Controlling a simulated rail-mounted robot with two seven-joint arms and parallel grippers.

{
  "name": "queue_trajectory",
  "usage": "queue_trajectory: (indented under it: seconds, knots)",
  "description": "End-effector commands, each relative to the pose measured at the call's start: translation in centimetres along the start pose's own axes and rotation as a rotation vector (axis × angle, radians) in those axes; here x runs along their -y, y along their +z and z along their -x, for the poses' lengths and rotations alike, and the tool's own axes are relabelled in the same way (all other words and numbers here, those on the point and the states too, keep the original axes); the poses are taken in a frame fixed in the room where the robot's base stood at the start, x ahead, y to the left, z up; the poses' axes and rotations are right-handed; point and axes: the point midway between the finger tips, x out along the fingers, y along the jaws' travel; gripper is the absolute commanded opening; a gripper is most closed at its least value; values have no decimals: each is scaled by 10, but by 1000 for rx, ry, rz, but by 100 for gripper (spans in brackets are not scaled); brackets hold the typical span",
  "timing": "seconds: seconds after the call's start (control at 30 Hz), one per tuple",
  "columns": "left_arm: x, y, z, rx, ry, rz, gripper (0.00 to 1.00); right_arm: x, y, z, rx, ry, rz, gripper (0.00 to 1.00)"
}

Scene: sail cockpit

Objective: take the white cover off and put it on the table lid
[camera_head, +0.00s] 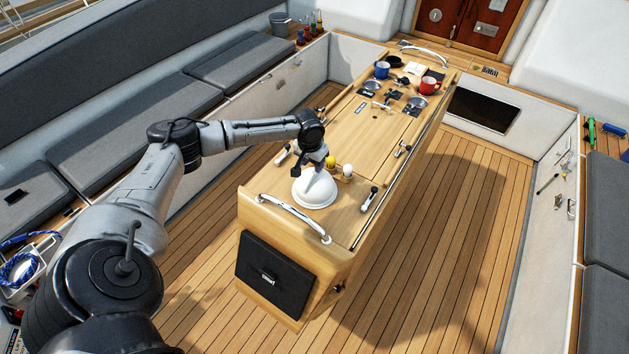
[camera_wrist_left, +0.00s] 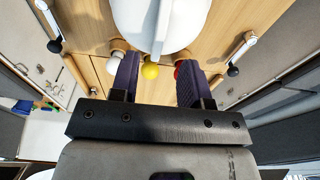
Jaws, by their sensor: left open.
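The white cover (camera_head: 314,192) is a dome on the near end of the wooden table. It also shows at the top of the wrist view (camera_wrist_left: 190,30), with a raised fin-like part at its middle. My left gripper (camera_head: 317,163) is right over the cover. In the wrist view its two dark fingers (camera_wrist_left: 157,62) are apart with nothing held between them. They point toward the raised part; I cannot tell whether they touch the cover. The table lid (camera_head: 375,122) is the flat wooden top beyond the cover. My right gripper is in neither view.
A yellow knob (camera_wrist_left: 151,71) and a white one (camera_head: 347,171) stand close beside the cover. A curved metal handrail (camera_head: 293,216) runs along the near edge. Black-tipped levers (camera_head: 369,198) flank it. A blue mug (camera_head: 382,69) and a red mug (camera_head: 429,86) stand at the far end.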

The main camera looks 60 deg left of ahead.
Motion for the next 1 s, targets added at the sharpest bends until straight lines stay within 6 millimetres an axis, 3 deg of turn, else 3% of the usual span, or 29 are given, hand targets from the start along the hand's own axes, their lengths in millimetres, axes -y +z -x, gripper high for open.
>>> queue_trajectory:
  seconds: [0.4, 0.7, 1.0]
  knots:
    - [-2, -3, -46, 0, 1, 1, 43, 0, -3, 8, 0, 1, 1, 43]
    - [-1, -3, -50, 0, 0, 0, 43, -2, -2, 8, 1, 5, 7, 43]
    - [-1, -3, -50, 0, 0, 0, 16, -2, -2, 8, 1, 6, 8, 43]
